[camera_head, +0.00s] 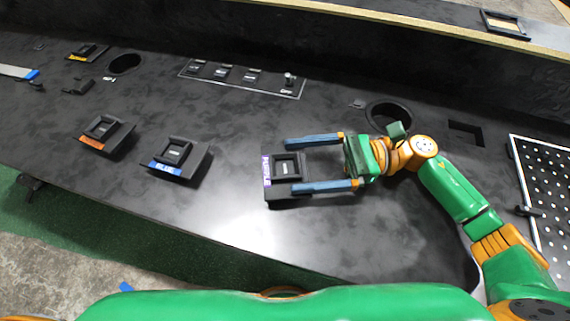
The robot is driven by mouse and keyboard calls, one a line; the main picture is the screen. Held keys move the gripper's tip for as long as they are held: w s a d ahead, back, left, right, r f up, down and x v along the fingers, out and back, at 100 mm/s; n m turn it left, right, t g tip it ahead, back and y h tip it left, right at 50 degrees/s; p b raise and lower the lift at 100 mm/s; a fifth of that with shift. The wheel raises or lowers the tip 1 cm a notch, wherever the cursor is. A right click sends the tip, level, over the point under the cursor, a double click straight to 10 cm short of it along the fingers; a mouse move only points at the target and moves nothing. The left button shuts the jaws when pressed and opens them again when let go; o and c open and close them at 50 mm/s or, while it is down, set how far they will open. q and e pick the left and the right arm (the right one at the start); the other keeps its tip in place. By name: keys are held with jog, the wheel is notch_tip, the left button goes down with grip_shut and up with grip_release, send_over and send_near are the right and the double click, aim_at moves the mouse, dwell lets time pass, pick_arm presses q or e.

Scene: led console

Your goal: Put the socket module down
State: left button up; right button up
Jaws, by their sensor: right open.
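The socket module with the purple label (288,168) sits on the black console top (225,215), near the front edge. Its dark square socket faces up. My right gripper (320,163) reaches in from the right with its blue fingers spread apart. One finger lies at the module's far side and the other at its near side, overlapping its lower right part. I cannot tell whether either finger touches it.
A blue-labelled module (178,152) and an orange-labelled module (104,128) stand to the left. A switch panel (240,77), a round hole (390,115) and a perforated plate (545,185) are around the back and right. The console between the blue and purple modules is clear.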

aim_at(283, 167)
jog(key=shift+s+a+r, duration=0.1)
jog(key=shift+a+r, duration=0.1)
jog(key=shift+a, duration=0.7)
jog(key=shift+a+f, duration=0.15)
jog(key=shift+a, duration=0.2)
grip_shut()
pick_arm(q)
jog(key=shift+r, duration=0.45)
